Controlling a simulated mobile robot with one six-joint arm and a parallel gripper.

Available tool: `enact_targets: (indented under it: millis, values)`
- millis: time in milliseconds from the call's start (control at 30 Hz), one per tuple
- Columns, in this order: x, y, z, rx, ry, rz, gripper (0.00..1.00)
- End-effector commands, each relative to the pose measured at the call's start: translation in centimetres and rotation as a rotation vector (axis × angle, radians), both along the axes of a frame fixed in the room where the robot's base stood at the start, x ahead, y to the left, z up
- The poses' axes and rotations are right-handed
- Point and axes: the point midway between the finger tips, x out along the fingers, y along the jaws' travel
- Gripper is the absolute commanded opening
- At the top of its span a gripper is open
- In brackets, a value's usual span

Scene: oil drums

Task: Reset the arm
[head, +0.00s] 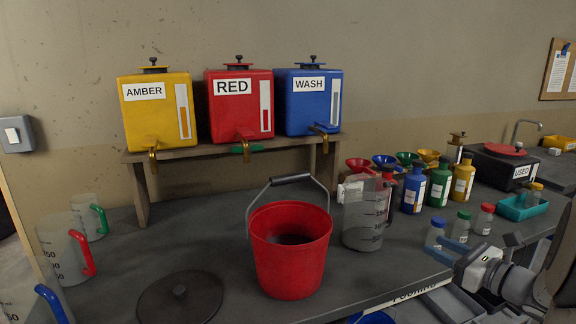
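My gripper (439,248) is at the lower right, over the bench's front edge. Its two blue-grey fingers point left and stand apart, with nothing visibly held between them. A small clear bottle with a blue cap (436,233) shows just behind the fingertips; whether they touch it I cannot tell. My white wrist and grey arm links run off to the lower right.
A red bucket (290,255) and a clear measuring jug (364,215) stand left of the gripper on the dark bench (225,245). Small bottles with green (462,223) and red caps (484,219) stand close behind it. A teal tray (522,207) lies further right.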

Motion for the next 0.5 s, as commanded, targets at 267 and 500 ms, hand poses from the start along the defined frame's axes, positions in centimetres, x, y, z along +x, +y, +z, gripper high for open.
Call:
enact_targets:
  millis: [267,500]
  values:
    - [-1.9,8.3,-0.2,-0.255,0.047,0.247,0.36]
    - [-6.8,16.4,-1.3,-0.637,0.046,0.595,0.36]
